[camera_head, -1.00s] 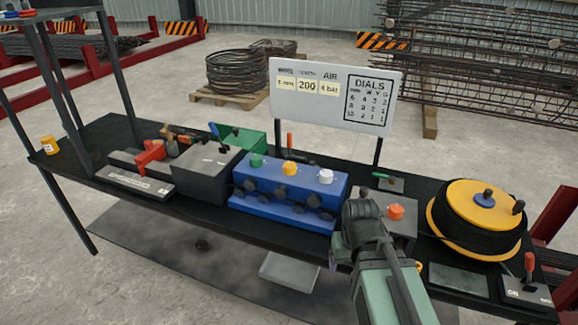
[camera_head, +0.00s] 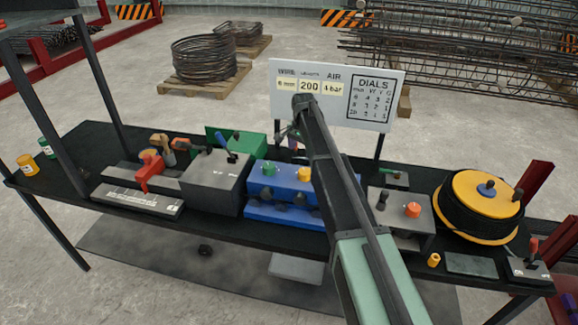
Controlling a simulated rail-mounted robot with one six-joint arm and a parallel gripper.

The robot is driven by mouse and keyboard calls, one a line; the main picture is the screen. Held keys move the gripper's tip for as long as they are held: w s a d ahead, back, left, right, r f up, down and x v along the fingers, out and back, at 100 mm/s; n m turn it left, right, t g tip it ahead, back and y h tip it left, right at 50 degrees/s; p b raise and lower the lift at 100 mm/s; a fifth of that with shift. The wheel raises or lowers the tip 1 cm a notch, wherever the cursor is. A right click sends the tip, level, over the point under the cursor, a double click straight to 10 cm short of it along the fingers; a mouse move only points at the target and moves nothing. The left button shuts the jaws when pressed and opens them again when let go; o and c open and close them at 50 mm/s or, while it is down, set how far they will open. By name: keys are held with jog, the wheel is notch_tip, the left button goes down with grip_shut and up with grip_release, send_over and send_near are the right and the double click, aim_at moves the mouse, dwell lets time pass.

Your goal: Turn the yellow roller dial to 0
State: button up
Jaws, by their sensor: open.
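The yellow roller dial (camera_head: 304,174) sits on top of the blue roller box (camera_head: 285,213) at the bench's middle. A green dial (camera_head: 268,168) is to its left. The white dial seen earlier to its right is hidden behind my arm. The yellow dial's pointer is too small to read. My gripper (camera_head: 292,144) is open, above and behind the box, partly hidden by my arm. It looks apart from the yellow dial. The sign board (camera_head: 337,95) behind carries a DIALS table and cards, one reading 200; the small figures are blurred.
A grey box (camera_head: 183,182) and a red clamp (camera_head: 149,172) stand left of the blue box. A grey box with an orange knob (camera_head: 413,209) and a yellow-topped reel (camera_head: 481,193) stand right. A small yellow part (camera_head: 433,260) lies near the front edge. My arm crosses the box's right part.

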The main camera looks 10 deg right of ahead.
aim_at(305, 171)
jog(key=f+b, duration=0.3)
jog(key=d+f+b, duration=0.1)
jog(key=f+b, duration=0.3)
jog(key=s+f+b, duration=0.1)
jog(key=f+b, duration=0.2)
jog(key=b, duration=0.1)
jog(key=shift+d+f, duration=0.15)
jog(key=shift+f, duration=0.25)
jog(key=shift+r, duration=0.15)
jog(key=c, duration=0.9)
